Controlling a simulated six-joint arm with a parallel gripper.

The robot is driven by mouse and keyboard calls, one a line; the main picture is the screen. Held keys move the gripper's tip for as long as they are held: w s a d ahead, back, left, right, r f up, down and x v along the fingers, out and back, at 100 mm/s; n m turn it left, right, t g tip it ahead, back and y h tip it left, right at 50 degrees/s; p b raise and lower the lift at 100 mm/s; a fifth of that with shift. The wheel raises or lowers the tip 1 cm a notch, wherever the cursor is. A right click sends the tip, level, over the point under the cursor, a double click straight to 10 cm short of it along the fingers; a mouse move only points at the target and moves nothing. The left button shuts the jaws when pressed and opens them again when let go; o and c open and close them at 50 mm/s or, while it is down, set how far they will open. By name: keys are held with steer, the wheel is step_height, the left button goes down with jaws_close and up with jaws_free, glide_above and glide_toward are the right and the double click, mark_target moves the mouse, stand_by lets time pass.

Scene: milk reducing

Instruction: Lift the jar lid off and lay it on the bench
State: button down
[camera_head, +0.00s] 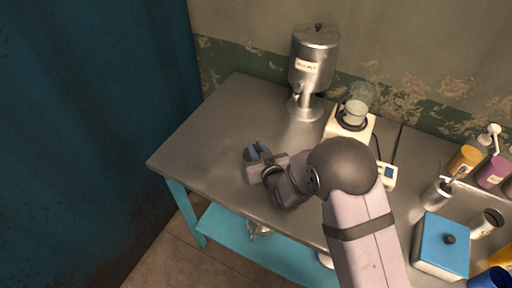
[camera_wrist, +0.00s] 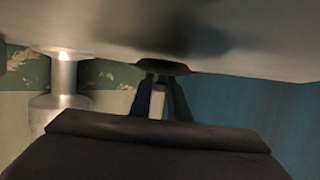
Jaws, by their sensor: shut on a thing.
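My gripper (camera_head: 256,153) is low over the left part of the bench (camera_head: 215,125). Its fingers are shut on a dark round piece, likely the jar lid (camera_head: 247,157). The wrist view, which is upside down, shows the lid (camera_wrist: 162,66) edge-on at the fingertips, close against the bench surface (camera_wrist: 230,30). I cannot tell whether it touches the bench. A clear glass vessel (camera_head: 362,93), perhaps the jar, stands on a white device (camera_head: 338,127) to the right, apart from my gripper.
A steel dispenser (camera_head: 313,72) stands at the back of the bench; it also shows in the wrist view (camera_wrist: 60,100). Bottles, a steel cup (camera_head: 437,193) and a blue-lidded box (camera_head: 442,243) are at the right. The bench's left part is clear around my gripper.

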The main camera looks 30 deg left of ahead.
steer(key=shift+f+b, duration=0.5)
steer(key=shift+s+d+f+b, duration=0.1)
steer(key=shift+s+f+b, duration=0.05)
steer(key=shift+f+b, duration=0.15)
steer(key=shift+s+d+f, duration=0.15)
steer(key=shift+f, duration=0.15)
stand_by(0.3)
steer(key=shift+f, duration=0.1)
steer(key=c, duration=1.6)
jaws_free()
steer(key=shift+b, duration=0.3)
steer(key=shift+s+d, duration=0.15)
steer(key=shift+s+d+r+p, duration=0.25)
steer(key=shift+s+d+p, duration=0.05)
steer(key=shift+p, duration=0.15)
steer(key=shift+s+d+r+p, duration=0.95)
steer(key=shift+s+d+r, duration=1)
steer(key=shift+s+d, duration=0.1)
